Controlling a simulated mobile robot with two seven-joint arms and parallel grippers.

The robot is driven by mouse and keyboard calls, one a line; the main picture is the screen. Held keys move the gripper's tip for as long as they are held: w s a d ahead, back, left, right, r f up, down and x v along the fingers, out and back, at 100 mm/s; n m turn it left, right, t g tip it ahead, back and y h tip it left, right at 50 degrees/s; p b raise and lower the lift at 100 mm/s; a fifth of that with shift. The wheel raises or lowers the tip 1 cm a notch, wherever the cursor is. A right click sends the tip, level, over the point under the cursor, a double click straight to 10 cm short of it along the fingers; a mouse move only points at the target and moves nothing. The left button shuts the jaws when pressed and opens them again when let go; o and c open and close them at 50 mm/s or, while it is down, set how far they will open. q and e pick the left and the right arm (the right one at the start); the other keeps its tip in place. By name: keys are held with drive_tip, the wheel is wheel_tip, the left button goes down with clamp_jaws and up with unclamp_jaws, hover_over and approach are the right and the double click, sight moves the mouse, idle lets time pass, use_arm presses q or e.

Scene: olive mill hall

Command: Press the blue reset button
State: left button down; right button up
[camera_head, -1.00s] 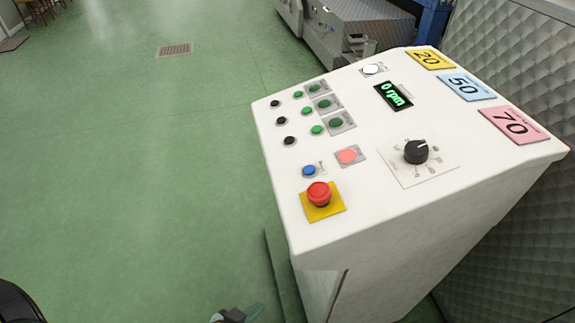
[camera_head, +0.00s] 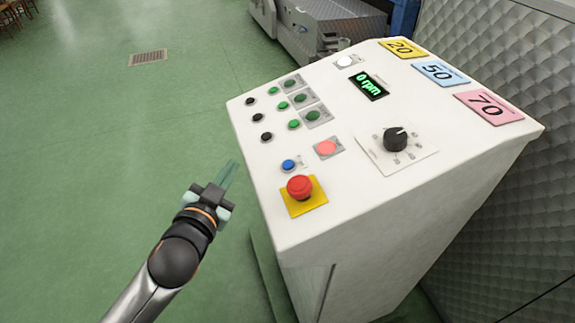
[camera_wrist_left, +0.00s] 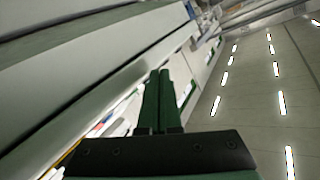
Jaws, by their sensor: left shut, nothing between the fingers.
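The blue reset button (camera_head: 288,165) is small and round. It sits on the sloped white top of the control console (camera_head: 345,215), just above the red mushroom button and left of a lit red square button. My left gripper (camera_head: 232,170) is shut and empty. In the head view it appears left of the console's left edge, apart from the blue button. In the left wrist view its two green fingers (camera_wrist_left: 160,85) lie together, with a pale console-like surface behind them. The blue button is not recognisable in that view. My right gripper is not in view.
A red mushroom button (camera_head: 299,187) on a yellow plate sits close below the blue button. A black dial (camera_head: 395,139), a 0 rpm display (camera_head: 368,86) and several green and black buttons share the panel. Open green floor (camera_head: 90,150) lies to the left.

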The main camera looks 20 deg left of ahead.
use_arm(q)
drive_tip(key=w+d+r+m+t+h, duration=0.1)
drive_tip(key=d+r+m+t+h, duration=0.15)
drive_tip(key=r, duration=0.45)
drive_tip(key=w+d+r+m+t+h, duration=0.1)
drive_tip(key=d+r+m+t+h, duration=0.2)
drive_tip(key=r, duration=0.4)
drive_tip(key=s+d+r+m+g+h, duration=0.3)
drive_tip(key=d+m+g+h, duration=0.3)
drive_tip(key=m, duration=0.6)
drive_tip(key=s+d+r+m+g+h, duration=0.35)
drive_tip(key=m+g+h, duration=0.45)
drive_tip(key=m, duration=0.3)
drive_tip(key=w+a+f+m+y, duration=0.2)
drive_tip(key=w+a+f+y, duration=0.2)
drive_tip(key=y, duration=0.6)
drive_tip(key=a+f, duration=0.2)
drive_tip(key=a, duration=0.1)
drive_tip(key=shift+w+a+t, duration=0.2)
drive_tip(key=shift+a+t, duration=0.15)
drive_tip(key=shift+a, duration=0.05)
drive_tip(key=shift+f+m, duration=0.1)
drive_tip(key=shift+m, duration=0.15)
